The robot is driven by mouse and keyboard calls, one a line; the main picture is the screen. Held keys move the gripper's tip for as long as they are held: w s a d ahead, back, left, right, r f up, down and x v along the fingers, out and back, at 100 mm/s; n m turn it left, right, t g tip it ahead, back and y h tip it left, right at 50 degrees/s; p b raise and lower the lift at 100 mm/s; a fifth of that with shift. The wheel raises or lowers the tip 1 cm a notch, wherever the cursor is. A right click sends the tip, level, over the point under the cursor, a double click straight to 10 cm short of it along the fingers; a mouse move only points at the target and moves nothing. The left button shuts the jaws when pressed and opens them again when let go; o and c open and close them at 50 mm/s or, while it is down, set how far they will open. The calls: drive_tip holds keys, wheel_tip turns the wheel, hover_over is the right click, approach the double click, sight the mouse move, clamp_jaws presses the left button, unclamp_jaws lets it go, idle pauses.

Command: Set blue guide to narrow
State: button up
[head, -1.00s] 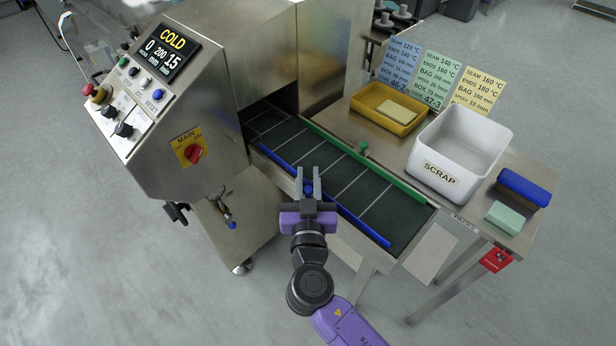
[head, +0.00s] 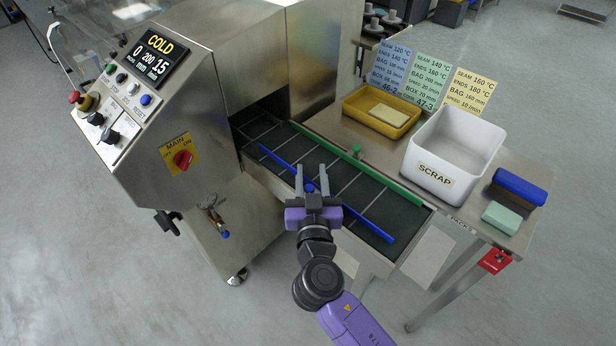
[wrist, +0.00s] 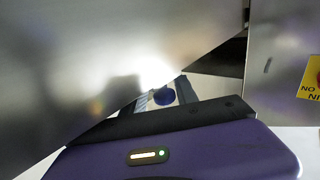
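The blue guide (head: 282,163) is a long bar lying along the conveyor belt, with a strip of dark belt showing on its near side. The green guide (head: 390,187) runs roughly parallel along the far side. My gripper (head: 311,169) is at the near side of the belt, by the middle of the blue guide. Its two fingers stand apart on either side of the blue guide's round knob (head: 309,187), with gaps seen beside it. In the wrist view the knob (wrist: 163,97) shows beyond my gripper's purple body; the finger gap is partly hidden there.
The steel wrapper housing with a red main switch (head: 183,160) and a display reading COLD (head: 160,54) stands left. On the right table are a yellow tray (head: 408,128), a white scrap bin (head: 420,181), a blue block (head: 519,188) and a pale green block (head: 501,217).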

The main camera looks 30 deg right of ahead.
sight(311, 192)
drive_tip(key=shift+s+a, duration=0.1)
drive_tip(key=shift+a, duration=0.05)
drive_tip(key=shift+s+a, duration=0.2)
drive_tip(key=shift+s, duration=0.05)
drive_tip(key=b+v, duration=0.2)
drive_tip(key=v, duration=0.5)
drive_tip(key=shift+d, duration=0.1)
idle(0.4)
